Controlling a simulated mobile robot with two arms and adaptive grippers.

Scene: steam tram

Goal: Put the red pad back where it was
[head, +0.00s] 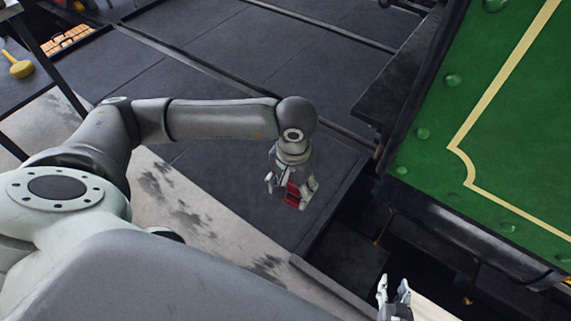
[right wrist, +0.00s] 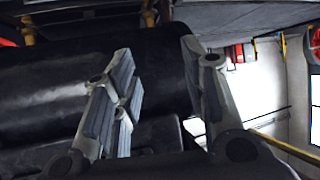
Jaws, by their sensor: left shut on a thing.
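The red pad (head: 292,195) is held between the fingers of my left gripper (head: 291,198). My left gripper is shut on it, above the dark floor panels and left of the green tram side. The fingers hide part of the pad. My right gripper (head: 394,288) shows at the bottom edge of the head view, below the green panel. In the right wrist view its two fingers (right wrist: 165,95) stand apart with nothing between them. The place where the pad was cannot be made out.
The green panel (head: 500,110) with rivets and a cream line fills the right side, with a dark ledge (head: 480,245) below it. A yellow mallet (head: 18,66) lies on a dark surface at far left. Dark floor panels (head: 215,55) are clear. A black cylinder (right wrist: 90,85) is beyond my right fingers.

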